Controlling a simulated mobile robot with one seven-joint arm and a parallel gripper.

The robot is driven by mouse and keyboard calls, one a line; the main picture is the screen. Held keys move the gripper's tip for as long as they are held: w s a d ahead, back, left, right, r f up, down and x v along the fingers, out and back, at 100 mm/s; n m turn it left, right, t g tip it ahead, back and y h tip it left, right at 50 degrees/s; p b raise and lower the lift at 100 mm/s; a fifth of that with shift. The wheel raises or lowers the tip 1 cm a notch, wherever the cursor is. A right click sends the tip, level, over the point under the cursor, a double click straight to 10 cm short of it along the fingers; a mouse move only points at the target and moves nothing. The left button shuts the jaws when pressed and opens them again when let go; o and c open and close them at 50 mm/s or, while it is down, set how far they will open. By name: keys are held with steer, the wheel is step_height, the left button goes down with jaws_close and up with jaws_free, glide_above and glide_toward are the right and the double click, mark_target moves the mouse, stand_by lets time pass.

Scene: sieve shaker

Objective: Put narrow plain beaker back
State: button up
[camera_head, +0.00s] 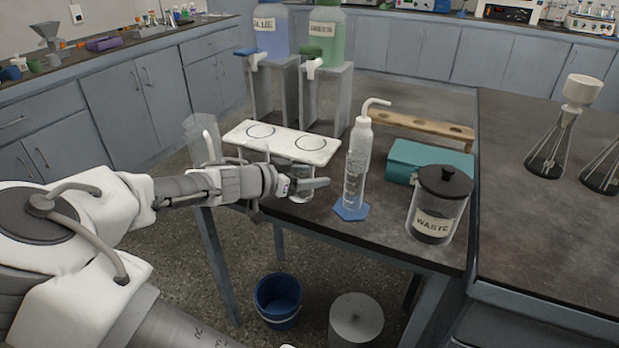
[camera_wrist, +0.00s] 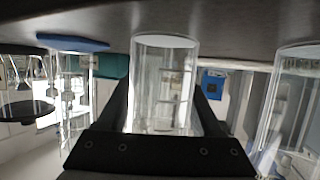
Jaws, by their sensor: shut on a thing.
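The narrow plain beaker (camera_wrist: 165,85) is clear glass with no visible markings. It stands between the two fingers of my gripper (camera_wrist: 167,115) in the wrist view, which looks upside down. In the head view my gripper (camera_head: 308,184) is at the front edge of the dark table, its fingers pointing right. It is shut on the beaker (camera_head: 300,197), which is mostly hidden behind the fingers. The beaker's base is close to the tabletop; I cannot tell whether it touches. A second clear vessel (camera_head: 201,135) stands at the table's left; a clear vessel also shows at right in the wrist view (camera_wrist: 292,95).
A waste jar (camera_head: 437,205), teal box (camera_head: 428,160) and wooden rack (camera_head: 420,128) lie further right.

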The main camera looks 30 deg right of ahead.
steer(key=o, duration=1.5)
steer(key=shift+c, duration=0.2)
steer(key=shift+a, duration=0.1)
steer(key=p+v, duration=0.3)
steer(key=v, duration=0.8)
steer(key=shift+s+a+r, duration=0.15)
steer(key=shift+a+r, duration=0.15)
